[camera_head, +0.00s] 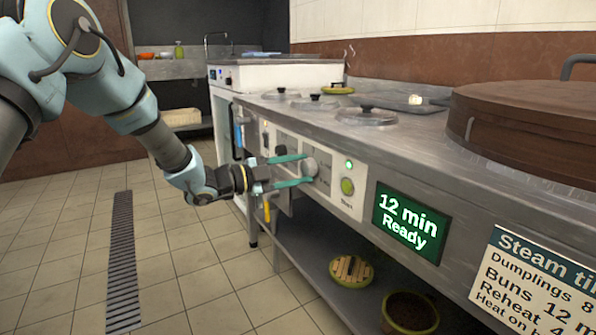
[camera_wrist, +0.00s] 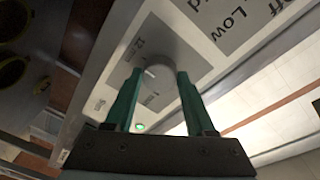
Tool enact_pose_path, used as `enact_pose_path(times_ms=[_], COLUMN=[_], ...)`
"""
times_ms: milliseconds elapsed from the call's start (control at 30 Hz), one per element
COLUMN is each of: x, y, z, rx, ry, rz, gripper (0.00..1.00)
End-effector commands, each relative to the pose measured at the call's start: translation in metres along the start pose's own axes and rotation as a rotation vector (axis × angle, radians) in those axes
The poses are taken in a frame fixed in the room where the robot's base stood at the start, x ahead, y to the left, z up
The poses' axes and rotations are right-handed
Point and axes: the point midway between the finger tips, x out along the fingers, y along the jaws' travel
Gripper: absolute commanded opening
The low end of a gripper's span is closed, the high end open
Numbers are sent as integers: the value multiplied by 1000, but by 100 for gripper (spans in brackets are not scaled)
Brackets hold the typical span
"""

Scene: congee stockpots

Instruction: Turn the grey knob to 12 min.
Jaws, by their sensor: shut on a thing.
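The grey knob (camera_head: 309,167) sits on the white control panel on the front of the counter. In the wrist view the knob (camera_wrist: 158,76) is round, with a small light mark at its left side. My gripper (camera_head: 296,171) has its two green fingers on either side of the knob, shut on it. In the wrist view my gripper (camera_wrist: 158,92) also closes around it. The dial print is partly hidden by the fingers. The green display (camera_head: 407,222) reads "12 min Ready".
A green Start button (camera_head: 347,186) with a lit lamp (camera_head: 348,164) above it is right of the knob. A steam time sign (camera_head: 535,280) hangs farther right. The tiled floor at left is clear.

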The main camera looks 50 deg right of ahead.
Motion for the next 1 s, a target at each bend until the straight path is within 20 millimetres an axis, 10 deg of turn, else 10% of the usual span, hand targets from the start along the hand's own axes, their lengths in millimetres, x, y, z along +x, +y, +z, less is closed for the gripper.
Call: enact_pose_path(times_ms=[133, 167, 400, 767, 1000], x=[0, 0, 0, -6, -47], y=[1, 1, 1, -1, -2], z=[1, 1, 0, 0, 0], rx=[0, 0, 0, 0, -1], ry=[-2, -2, -1, -2, -4], rz=[2, 2, 1, 1, 0], gripper=[0, 56, 83, 85, 85])
